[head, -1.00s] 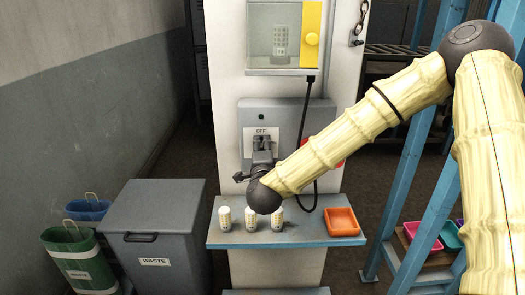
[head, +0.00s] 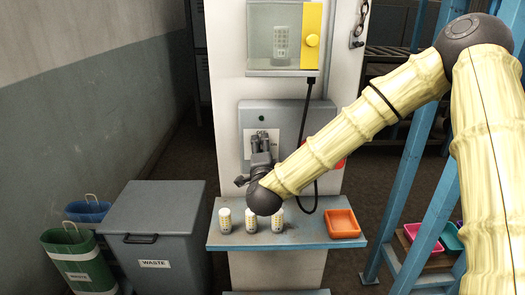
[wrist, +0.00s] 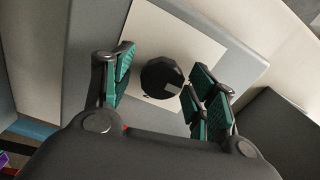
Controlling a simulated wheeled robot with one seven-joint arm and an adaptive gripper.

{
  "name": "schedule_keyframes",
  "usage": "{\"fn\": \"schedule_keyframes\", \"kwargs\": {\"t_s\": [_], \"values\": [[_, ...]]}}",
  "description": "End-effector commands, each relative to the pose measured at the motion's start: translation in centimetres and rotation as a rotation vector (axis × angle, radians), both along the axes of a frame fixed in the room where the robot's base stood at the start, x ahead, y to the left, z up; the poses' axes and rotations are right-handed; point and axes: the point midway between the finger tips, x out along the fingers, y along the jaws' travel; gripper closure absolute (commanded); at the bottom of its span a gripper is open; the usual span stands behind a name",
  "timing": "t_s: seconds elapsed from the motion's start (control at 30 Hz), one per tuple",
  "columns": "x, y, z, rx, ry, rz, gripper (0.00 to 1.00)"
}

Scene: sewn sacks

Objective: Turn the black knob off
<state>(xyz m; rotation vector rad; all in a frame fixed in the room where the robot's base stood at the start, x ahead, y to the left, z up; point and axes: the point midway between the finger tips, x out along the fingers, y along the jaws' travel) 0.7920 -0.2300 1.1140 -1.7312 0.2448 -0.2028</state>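The black knob (wrist: 162,78) is a round dial with a flat lighter facet, on a white plate (wrist: 185,45) in the wrist view. It sits between the teal-padded fingers of my gripper (wrist: 158,88), with a visible gap on the left and a narrower one on the right. In the head view my gripper (head: 265,140) is in front of the white label on the grey control box (head: 290,112), and the knob is hidden behind it. The fingers are spread and hold nothing. The knob's pointing direction is hard to tell.
A blue-edged shelf (head: 310,238) below carries several white bottles (head: 250,220) and an orange tray (head: 342,222). A red part (head: 338,160) shows behind my arm. A grey waste bin (head: 155,225) stands left.

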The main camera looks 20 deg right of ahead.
Motion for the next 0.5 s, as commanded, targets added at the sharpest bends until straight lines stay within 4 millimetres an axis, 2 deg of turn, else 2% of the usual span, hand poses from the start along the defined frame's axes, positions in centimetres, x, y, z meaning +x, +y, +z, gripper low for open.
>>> {"fn": "schedule_keyframes", "kwargs": {"t_s": [0.3,0.5], "values": [[-0.2,0.1,0.1,0.001,-0.001,0.000,0.42],[-2.3,0.7,0.0,0.000,0.000,0.002,0.42]]}}
